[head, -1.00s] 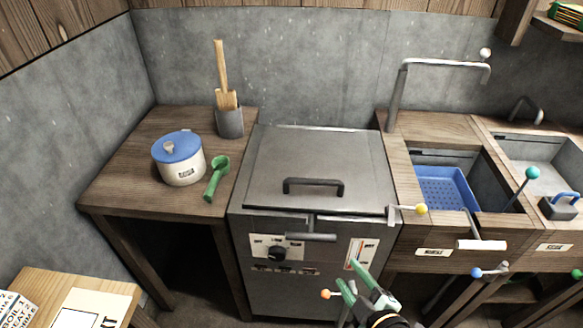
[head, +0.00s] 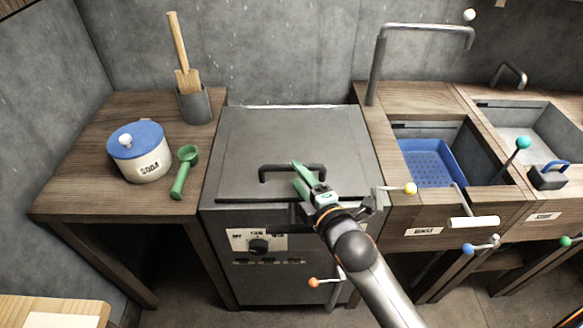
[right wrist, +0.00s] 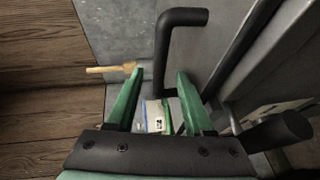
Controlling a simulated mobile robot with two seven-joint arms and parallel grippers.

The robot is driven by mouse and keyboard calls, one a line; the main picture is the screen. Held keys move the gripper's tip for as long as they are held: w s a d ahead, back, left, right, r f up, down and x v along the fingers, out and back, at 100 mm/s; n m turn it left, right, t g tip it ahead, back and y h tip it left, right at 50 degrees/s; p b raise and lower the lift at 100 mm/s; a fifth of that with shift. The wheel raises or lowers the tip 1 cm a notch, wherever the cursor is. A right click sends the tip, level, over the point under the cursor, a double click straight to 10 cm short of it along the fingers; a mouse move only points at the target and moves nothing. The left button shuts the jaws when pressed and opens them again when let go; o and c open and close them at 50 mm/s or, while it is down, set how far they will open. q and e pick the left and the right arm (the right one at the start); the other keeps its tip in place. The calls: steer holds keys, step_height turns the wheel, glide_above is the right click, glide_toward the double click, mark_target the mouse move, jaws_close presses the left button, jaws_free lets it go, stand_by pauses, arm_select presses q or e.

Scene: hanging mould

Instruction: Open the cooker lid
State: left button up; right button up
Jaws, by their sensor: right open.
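The cooker lid (head: 290,135) is a flat grey metal sheet, lying shut on the cooker (head: 270,285). Its black bar handle (head: 275,168) stands near the lid's front edge. My right gripper (head: 309,181) is over the front of the lid, at the right part of the handle, and hides part of it. In the right wrist view its green fingers (right wrist: 160,70) are apart, and the lid handle (right wrist: 163,50) shows in the gap between them. I cannot tell how deep the handle sits between the fingers. My left gripper is not in view.
A white pot with a blue lid (head: 140,152), a green scoop (head: 184,172) and a grey holder with a wooden spatula (head: 194,105) stand on the left table.

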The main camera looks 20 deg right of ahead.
mark_target(293, 170)
steer(key=shift+x, duration=2.2)
jaws_close()
